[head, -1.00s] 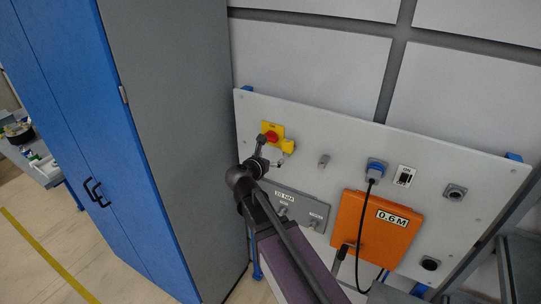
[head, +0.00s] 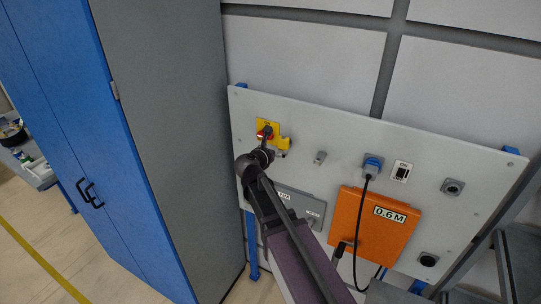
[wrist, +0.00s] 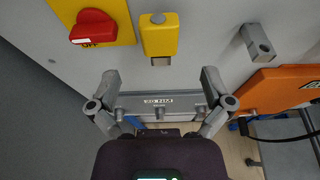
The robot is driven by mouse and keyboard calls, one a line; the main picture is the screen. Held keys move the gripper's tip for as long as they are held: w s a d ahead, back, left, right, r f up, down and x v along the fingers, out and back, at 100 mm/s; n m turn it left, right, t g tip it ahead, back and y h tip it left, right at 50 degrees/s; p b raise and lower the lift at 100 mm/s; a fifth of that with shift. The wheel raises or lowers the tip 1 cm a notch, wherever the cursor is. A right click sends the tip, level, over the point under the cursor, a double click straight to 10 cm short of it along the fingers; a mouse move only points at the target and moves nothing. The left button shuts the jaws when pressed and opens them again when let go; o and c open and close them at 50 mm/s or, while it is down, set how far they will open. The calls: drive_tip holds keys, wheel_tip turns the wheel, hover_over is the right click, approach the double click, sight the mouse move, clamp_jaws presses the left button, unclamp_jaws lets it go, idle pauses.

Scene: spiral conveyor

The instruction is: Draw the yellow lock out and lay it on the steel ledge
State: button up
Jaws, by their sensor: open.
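The yellow lock (head: 284,143) is on the grey panel, just right of a red switch (head: 263,134) on a yellow plate. In the wrist view the yellow lock (wrist: 159,36) is upright at top centre, with a grey metal piece at its lower end. My gripper (wrist: 160,76) is open and empty; its two fingers are spread below the lock, apart from it. In the head view my gripper (head: 265,142) covers part of the switch, left of the lock. No piece is clearly identifiable as the steel ledge; a small grey metal bracket (wrist: 258,43) sticks out right of the lock.
A grey box (wrist: 158,101) marked 20 NM is below the lock. Farther right are an orange box (head: 374,226) marked 0.6 M and a blue plug (head: 372,166) with a hanging black cable. A tall blue and grey cabinet (head: 165,150) stands close on the left.

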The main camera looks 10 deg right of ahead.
sight(282, 142)
drive_tip(key=shift+b+x, duration=0.85)
drive_tip(key=shift+x, duration=2.65)
drive_tip(key=shift+c, duration=0.2)
drive_tip(key=c, duration=1.3)
drive_tip(key=shift+c, duration=0.2)
drive_tip(key=shift+r+p, duration=0.3)
drive_tip(key=shift+r+p, duration=0.35)
drive_tip(key=shift+r+p, duration=1.3)
drive_tip(key=shift+p, duration=0.05)
drive_tip(key=shift+s, duration=0.1)
